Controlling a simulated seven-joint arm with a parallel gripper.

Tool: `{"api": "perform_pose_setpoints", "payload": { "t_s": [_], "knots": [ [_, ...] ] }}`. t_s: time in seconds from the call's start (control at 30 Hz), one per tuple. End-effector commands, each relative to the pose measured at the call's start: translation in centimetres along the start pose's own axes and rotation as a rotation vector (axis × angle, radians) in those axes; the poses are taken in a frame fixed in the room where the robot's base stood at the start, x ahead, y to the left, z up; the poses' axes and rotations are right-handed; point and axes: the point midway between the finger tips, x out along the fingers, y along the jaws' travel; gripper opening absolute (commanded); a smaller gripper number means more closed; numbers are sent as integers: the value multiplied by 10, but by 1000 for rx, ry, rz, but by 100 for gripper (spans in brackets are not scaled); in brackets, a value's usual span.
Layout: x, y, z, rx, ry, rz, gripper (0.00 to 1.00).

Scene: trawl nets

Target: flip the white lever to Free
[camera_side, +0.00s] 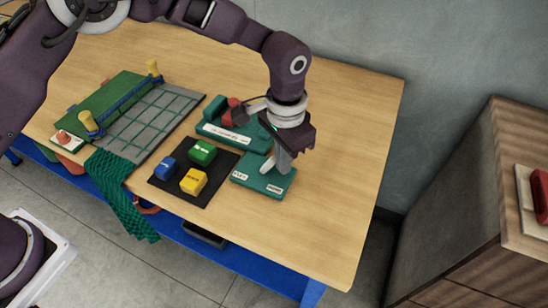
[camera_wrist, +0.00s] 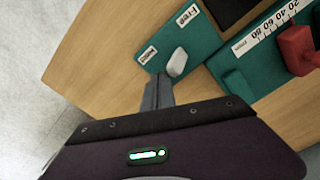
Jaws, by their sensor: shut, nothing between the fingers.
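The white lever (camera_wrist: 177,62) stands on a green base plate (camera_side: 262,181). The plate has two white labels. In the wrist view, "Free" is at the far end, and the other label, too small to read surely, is nearer my fingers. The lever sits toward that nearer end, apart from "Free". In the side view the lever (camera_side: 267,167) is partly covered by my gripper (camera_side: 284,168). My gripper is shut and empty, with its fingertips (camera_wrist: 160,78) low beside the lever on the side away from "Free". I cannot tell whether they touch it.
A green gauge unit (camera_side: 222,137) with a red slider (camera_wrist: 296,48) stands beside the lever plate. A black mat (camera_side: 180,193) holds blue, green and yellow blocks. A net panel (camera_side: 160,115) lies at left. The table's right side (camera_side: 345,150) is clear.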

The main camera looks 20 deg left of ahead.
Motion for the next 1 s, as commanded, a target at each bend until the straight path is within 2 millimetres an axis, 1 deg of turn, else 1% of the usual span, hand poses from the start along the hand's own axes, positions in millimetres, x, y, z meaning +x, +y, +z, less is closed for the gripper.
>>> {"api": "perform_pose_setpoints", "payload": {
  "t_s": [0.33, 1.0],
  "knots": [
    [1, -1, 1, 0, 0, 0, 0],
    [1, -22, 13, -1, -1, 0, 0]
  ]
}}
